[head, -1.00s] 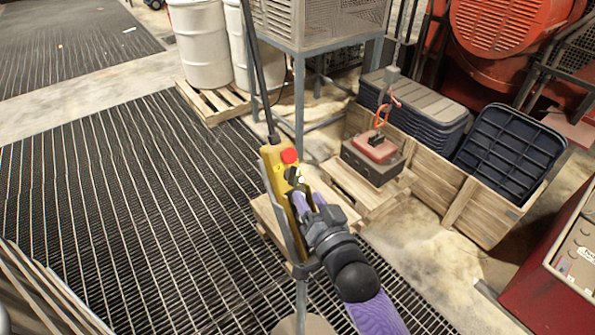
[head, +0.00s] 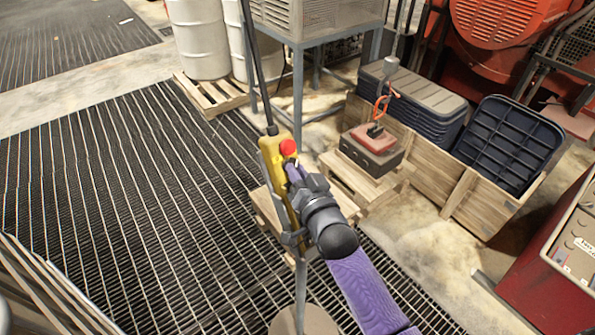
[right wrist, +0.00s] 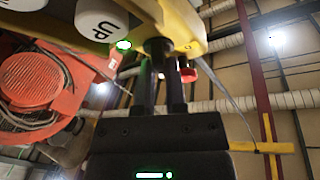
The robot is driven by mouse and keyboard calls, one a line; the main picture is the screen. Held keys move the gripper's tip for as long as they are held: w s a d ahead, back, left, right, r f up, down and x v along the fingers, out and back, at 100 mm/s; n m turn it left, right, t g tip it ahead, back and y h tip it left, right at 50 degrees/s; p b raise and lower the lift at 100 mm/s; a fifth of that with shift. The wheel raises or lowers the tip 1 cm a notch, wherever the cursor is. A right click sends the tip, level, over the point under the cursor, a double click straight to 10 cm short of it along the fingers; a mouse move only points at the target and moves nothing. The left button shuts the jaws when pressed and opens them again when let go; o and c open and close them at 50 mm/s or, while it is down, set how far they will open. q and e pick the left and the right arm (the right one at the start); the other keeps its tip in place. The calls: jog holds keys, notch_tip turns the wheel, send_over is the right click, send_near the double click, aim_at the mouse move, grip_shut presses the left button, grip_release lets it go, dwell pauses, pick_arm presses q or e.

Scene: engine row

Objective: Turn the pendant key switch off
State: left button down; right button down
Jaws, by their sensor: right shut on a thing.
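The yellow pendant (head: 270,158) hangs upright on a dark cable or rod, with a red button (head: 288,147) near its top. My right gripper (head: 293,172) is at the pendant's front face, just below the red button. In the right wrist view, my two dark fingers (right wrist: 160,88) are closed on the dark key switch (right wrist: 158,48) on the pendant's yellow face. The key's angle is hidden by the fingers. A white button marked UP (right wrist: 105,20) and a lit green lamp (right wrist: 123,45) are beside it. My left gripper is out of view.
A grey stand (head: 300,270) is under the pendant. A wooden crate (head: 480,205) with dark lids and a pallet holding a red-topped box (head: 372,140) lie to the right. White drums (head: 200,40) stand behind. The floor grating (head: 110,210) at left is clear.

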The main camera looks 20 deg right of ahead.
jog(key=shift+n, duration=0.3)
jog(key=n+y, duration=0.2)
jog(key=n, duration=0.1)
jog(key=n+y+b, duration=0.1)
jog(key=n+y, duration=0.1)
jog(key=n, duration=0.2)
jog(key=shift+d+f, duration=0.1)
jog(key=shift+d, duration=0.1)
jog(key=n+y, duration=0.1)
jog(key=n, duration=0.1)
jog(key=n+g+y, duration=0.1)
jog(key=n, duration=0.1)
jog(key=shift+w+d+n+g+y, duration=0.1)
jog(key=shift+n+g+y, duration=0.2)
jog(key=shift+n, duration=0.1)
jog(key=shift+n+g+y, duration=0.7)
jog(key=shift+n, duration=1.4)
jog(key=c, duration=0.7)
grip_release()
